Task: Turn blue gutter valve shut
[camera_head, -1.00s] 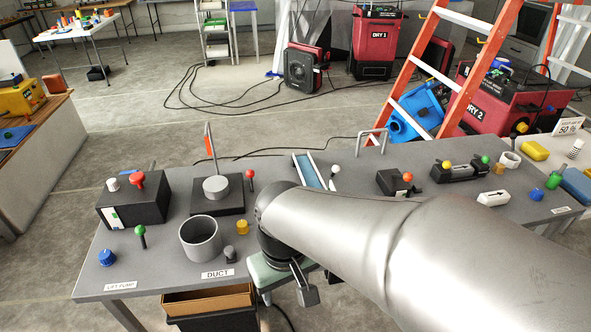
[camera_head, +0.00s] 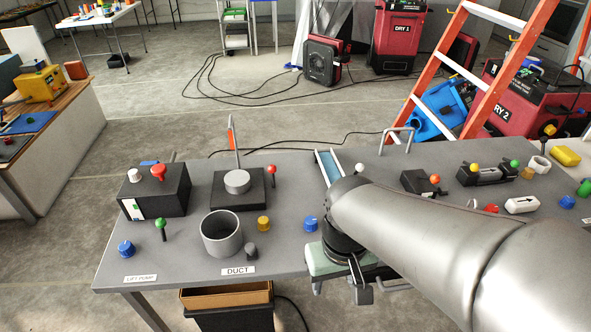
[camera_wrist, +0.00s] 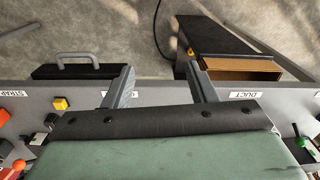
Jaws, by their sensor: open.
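A short blue knob (camera_head: 311,223) stands on the grey table in the head view, just left of my wrist and near the foot of a blue-edged gutter channel (camera_head: 328,166). I cannot read a label for it. My gripper is at the table's front edge; in the wrist view its two fingers (camera_wrist: 160,80) are apart, with nothing between them. They point out past the edge over the floor. The knob is not clearly seen in the wrist view, where my green-grey gripper body covers much of the table.
Another blue knob (camera_head: 126,249) sits by the lift pump label. A grey duct cup (camera_head: 221,234), yellow knob (camera_head: 263,223) and grey knob (camera_head: 251,251) stand left of my wrist. A white-ball lever (camera_head: 360,168) is close behind my arm. A cardboard-lined bin (camera_head: 228,296) is below the edge.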

